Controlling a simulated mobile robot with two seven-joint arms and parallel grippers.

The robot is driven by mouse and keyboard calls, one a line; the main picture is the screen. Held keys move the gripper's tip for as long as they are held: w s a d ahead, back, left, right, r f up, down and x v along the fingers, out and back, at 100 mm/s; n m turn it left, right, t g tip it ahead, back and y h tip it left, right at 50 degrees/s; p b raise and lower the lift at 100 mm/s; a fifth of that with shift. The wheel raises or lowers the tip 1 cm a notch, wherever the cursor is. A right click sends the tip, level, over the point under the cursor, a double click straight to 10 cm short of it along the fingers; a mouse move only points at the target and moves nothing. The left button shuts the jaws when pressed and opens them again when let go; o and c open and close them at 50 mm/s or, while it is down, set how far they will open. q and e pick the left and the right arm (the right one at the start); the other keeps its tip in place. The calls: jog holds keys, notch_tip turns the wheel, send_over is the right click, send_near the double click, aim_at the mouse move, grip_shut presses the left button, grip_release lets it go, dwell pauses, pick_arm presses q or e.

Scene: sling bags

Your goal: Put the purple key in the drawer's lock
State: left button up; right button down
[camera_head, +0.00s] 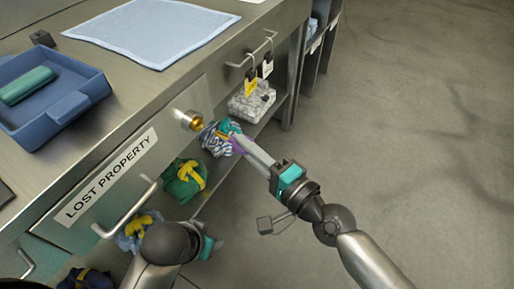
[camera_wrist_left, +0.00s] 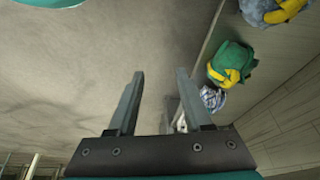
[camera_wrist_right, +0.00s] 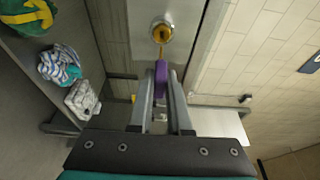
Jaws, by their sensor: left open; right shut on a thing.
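My right gripper (camera_head: 240,143) is shut on the purple key (camera_wrist_right: 161,75), gripping its purple head; the golden shaft points toward the drawer. The brass round lock (camera_head: 189,120) sits on the drawer front beside the LOST PROPERTY label (camera_head: 112,176). In the right wrist view the shaft lines up with the lock (camera_wrist_right: 161,31) and its tip overlaps the lock's lower part. In the head view a short gap shows between key and lock. My left gripper (camera_wrist_left: 158,84) is open and empty, low in front of the drawer; its fingers are mostly hidden in the head view.
A drawer handle (camera_head: 127,210) sticks out below the label. Bags lie on the shelf below: a green and yellow one (camera_head: 184,181), a striped one (camera_head: 217,143) and a grey-white one (camera_head: 251,103). A blue tray (camera_head: 83,102) and light-blue cloth (camera_head: 151,30) lie on the counter. The floor at right is clear.

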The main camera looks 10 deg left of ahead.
aim_at(218, 135)
pick_arm(q)
jog(key=shift+f, duration=0.75)
pick_arm(e)
jog(key=shift+w+a, duration=0.25)
jog(key=shift+a, duration=0.5)
jog(key=shift+w+a, duration=0.25)
jog(key=shift+a, duration=0.45)
pick_arm(q)
jog(key=shift+s, duration=0.1)
jog(key=shift+r+p, duration=0.2)
jog(key=shift+p, duration=0.2)
pick_arm(e)
jog(key=shift+w+a, duration=0.25)
jog(key=shift+a, duration=0.35)
jog(key=shift+w+a, duration=0.2)
jog(key=shift+a, duration=0.45)
jog(key=shift+w+a, duration=0.25)
jog(key=shift+a, duration=0.35)
jog(key=c, duration=0.8)
grip_release()
